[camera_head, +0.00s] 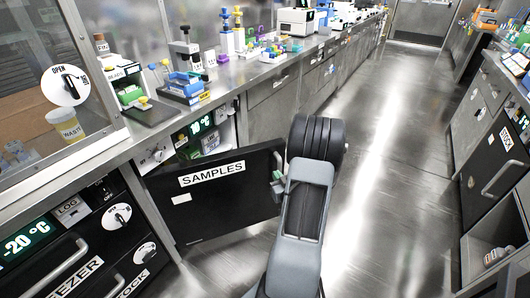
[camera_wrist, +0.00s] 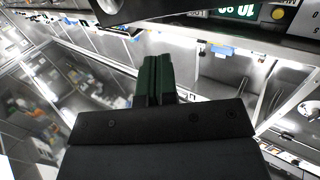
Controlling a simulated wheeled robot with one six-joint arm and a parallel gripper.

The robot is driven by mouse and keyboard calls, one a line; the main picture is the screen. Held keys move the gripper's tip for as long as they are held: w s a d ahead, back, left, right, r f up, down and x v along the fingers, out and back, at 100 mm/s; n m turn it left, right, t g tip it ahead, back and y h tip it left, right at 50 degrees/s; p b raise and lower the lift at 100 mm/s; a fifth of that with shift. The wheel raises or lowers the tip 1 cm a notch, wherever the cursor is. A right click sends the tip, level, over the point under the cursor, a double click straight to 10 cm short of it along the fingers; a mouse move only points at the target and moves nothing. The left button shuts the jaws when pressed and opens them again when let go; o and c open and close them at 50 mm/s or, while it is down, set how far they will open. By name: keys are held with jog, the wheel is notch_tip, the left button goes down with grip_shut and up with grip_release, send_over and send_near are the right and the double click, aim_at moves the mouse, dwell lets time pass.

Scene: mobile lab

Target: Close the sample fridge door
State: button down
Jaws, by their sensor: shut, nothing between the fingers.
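The sample fridge door (camera_head: 228,197) is black with a white SAMPLES label and stands open, swung out into the aisle. Behind it, the fridge's green temperature display (camera_head: 200,126) shows at the counter front. My gripper (camera_head: 277,179) is at the free right edge of the door, largely hidden by my grey arm; whether it touches the door I cannot tell. In the wrist view my gripper's green fingers (camera_wrist: 156,72) are together with nothing between them. The display (camera_wrist: 238,11) appears upside down there, above what looks like the lit fridge interior (camera_wrist: 225,68).
A freezer (camera_head: 75,245) with a handle and dials is at the left. The counter (camera_head: 235,80) above holds racks and instruments. A cabinet marked STOCK (camera_head: 500,150) lines the right side. The aisle floor (camera_head: 400,160) between is clear.

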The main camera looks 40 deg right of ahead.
jog(key=b, duration=0.2)
send_near(263, 151)
jog(key=x, duration=0.6)
jog(key=shift+w, duration=0.3)
jog(key=shift+w+d+r, duration=0.1)
jog(key=shift+w+d, duration=0.1)
jog(key=shift+w, duration=0.3)
